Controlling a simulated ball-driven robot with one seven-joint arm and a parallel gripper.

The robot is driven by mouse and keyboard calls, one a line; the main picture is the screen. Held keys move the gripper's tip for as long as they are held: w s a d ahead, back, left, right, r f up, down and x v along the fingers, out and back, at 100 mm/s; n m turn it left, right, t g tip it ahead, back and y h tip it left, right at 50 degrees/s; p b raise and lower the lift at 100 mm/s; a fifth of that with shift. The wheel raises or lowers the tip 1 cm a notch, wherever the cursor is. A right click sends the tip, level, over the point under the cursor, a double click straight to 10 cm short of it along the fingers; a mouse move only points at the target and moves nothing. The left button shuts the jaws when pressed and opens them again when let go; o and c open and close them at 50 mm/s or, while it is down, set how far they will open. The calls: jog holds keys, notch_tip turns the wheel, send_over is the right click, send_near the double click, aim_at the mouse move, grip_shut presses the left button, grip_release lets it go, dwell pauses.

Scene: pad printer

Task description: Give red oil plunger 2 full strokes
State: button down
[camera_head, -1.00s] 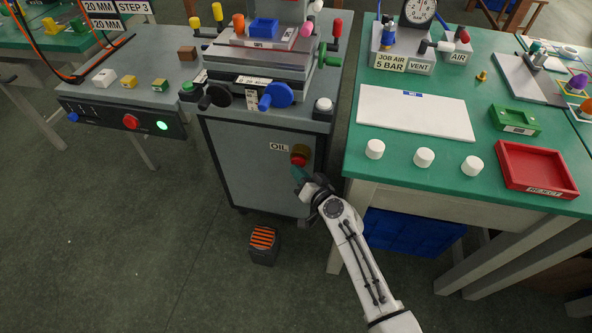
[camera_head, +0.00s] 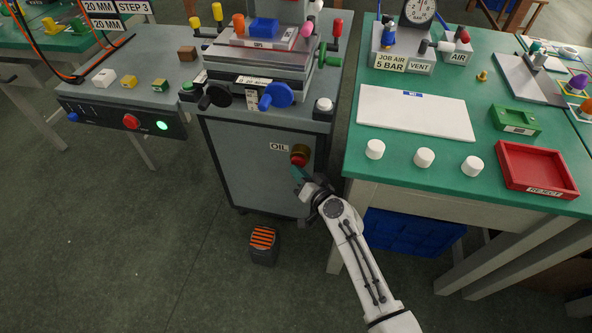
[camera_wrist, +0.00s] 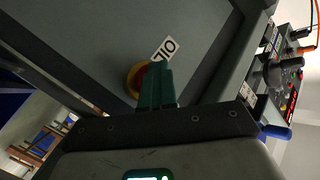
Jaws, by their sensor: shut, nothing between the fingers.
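The red oil plunger (camera_head: 298,160) sits in a round brass-yellow collar (camera_head: 301,150) on the front of the grey cabinet, beside the OIL label (camera_head: 279,147). My gripper (camera_head: 296,170) is shut and empty, its green fingertips just below and in front of the plunger in the head view. In the wrist view the shut fingers (camera_wrist: 156,86) cover most of the plunger; the yellow collar (camera_wrist: 132,82) shows to their left. I cannot tell whether the fingertips touch the plunger or how far in it is.
The green-topped table (camera_head: 352,165) stands close to the right of my gripper, with a blue crate (camera_head: 405,232) under it. A foot pedal with orange stripes (camera_head: 264,240) is on the floor below. The floor to the left is clear.

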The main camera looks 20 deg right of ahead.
jog(key=shift+w+d+r, duration=0.3)
jog(key=shift+d+r, duration=0.1)
jog(key=shift+d, duration=0.25)
jog(key=shift+w+d+r+h+b, duration=0.1)
jog(key=shift+w+d+h+b, duration=0.1)
jog(key=shift+h+b, duration=0.15)
jog(key=shift+d+r, duration=0.1)
dwell(0.3)
jog(key=s+a+p, duration=0.2)
jog(key=s+a, duration=0.1)
jog(key=s, duration=0.2)
jog(key=shift+a+f, duration=0.3)
jog(key=shift+a, duration=0.1)
jog(key=shift+s+a, duration=0.15)
dwell(0.5)
